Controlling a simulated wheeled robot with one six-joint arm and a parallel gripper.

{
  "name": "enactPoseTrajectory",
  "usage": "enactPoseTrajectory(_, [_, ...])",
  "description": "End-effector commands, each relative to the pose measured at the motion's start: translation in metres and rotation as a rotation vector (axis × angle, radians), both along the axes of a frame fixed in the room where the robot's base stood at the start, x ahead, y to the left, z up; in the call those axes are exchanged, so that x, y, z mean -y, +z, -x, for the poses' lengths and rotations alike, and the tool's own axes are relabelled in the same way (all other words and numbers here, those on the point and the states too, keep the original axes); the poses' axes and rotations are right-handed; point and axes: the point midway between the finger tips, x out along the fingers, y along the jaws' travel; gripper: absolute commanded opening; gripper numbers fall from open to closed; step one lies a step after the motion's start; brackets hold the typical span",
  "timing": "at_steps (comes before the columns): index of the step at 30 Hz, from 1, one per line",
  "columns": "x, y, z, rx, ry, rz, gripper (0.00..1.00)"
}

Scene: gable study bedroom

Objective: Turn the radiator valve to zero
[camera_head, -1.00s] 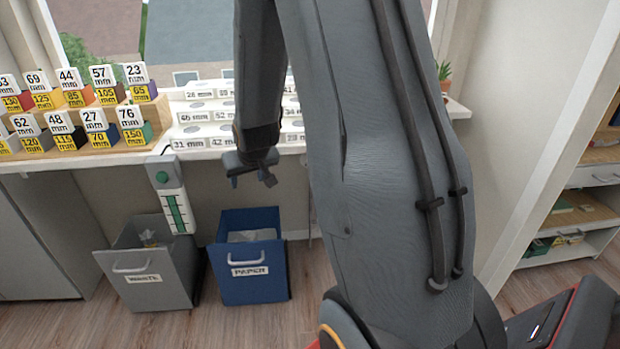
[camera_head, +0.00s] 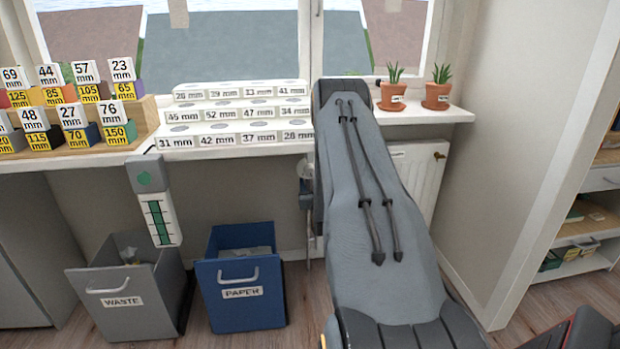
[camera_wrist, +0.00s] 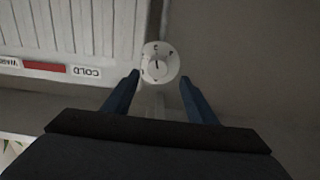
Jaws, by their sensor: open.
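The radiator valve (camera_wrist: 160,62) shows in the wrist view as a round white knob with small dark marks around its face and a short dark line near its centre. The marks are too small to read surely. My gripper (camera_wrist: 159,78) is open, its two blue fingers left and right of the knob's lower part, with nothing gripped; whether they touch it I cannot tell. The white radiator (camera_wrist: 75,30) is beside the knob, and its right part (camera_head: 418,178) shows in the head view. There, my arm hides most of the gripper and the valve area.
The windowsill (camera_head: 420,117) with two potted plants (camera_head: 437,90) and white labelled blocks (camera_head: 240,115) lies above the radiator. A blue paper bin (camera_head: 240,300) and a grey waste bin (camera_head: 125,300) stand left of my arm. A COLD/WARM strip (camera_wrist: 45,67) marks the radiator.

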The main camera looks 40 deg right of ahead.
Motion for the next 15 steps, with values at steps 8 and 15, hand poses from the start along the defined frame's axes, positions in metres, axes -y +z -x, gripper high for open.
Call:
enactPoseTrajectory(8, [0.018,-0.002,-0.021,0.016,-0.004,0.010,0.52])
enactPoseTrajectory(15, [0.036,-0.002,-0.051,0.014,-0.004,0.009,0.52])
